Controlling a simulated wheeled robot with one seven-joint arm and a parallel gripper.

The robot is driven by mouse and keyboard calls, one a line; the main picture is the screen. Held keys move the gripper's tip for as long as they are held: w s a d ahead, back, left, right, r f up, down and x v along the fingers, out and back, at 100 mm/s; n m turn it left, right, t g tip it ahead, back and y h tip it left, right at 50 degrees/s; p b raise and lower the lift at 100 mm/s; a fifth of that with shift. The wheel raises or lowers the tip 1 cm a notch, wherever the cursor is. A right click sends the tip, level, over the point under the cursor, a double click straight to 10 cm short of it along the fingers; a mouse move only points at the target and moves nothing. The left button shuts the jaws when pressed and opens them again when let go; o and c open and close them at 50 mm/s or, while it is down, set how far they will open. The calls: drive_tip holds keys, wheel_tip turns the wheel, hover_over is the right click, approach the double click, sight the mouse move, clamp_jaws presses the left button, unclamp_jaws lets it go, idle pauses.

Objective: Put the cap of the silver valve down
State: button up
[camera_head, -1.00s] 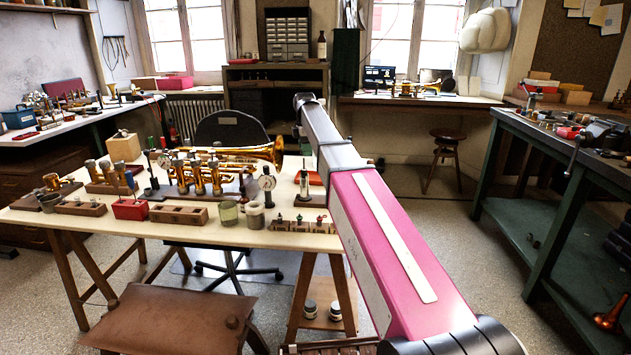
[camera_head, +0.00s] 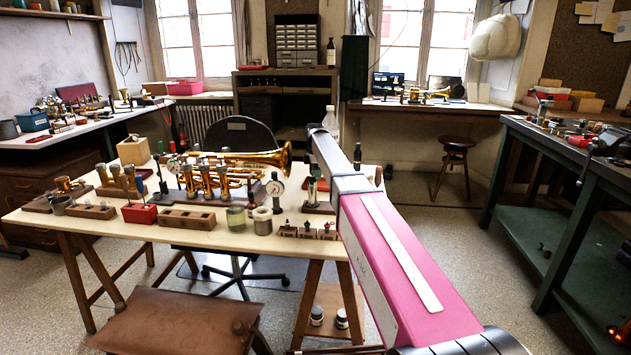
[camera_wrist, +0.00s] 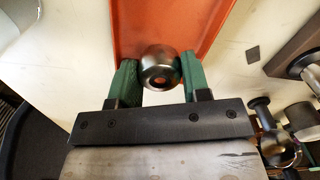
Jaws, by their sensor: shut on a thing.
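My gripper (camera_wrist: 160,72) is shut on a small round silver cap (camera_wrist: 160,66) in the wrist view. The cap sits between the green finger pads, and its end with a small central hole faces the camera. An orange-red tray (camera_wrist: 205,22) lies beyond and below the cap. I cannot tell whether the cap touches it. In the head view my own arm hides the gripper and the cap. A brass trumpet (camera_head: 205,180) with its valves upright is on the workbench (camera_head: 120,220). I cannot tell which valve is the silver one.
In the wrist view, metal parts (camera_wrist: 278,148) lie at the right. Pale bench surface is bare left of the tray.

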drive_tip(key=shift+f, duration=1.4)
drive_tip(key=shift+f, duration=0.15)
drive_tip(key=o, duration=0.7)
drive_tip(key=shift+o, duration=0.2)
wheel_tip(320, 180, up, 12)
drive_tip(key=shift+s, duration=0.15)
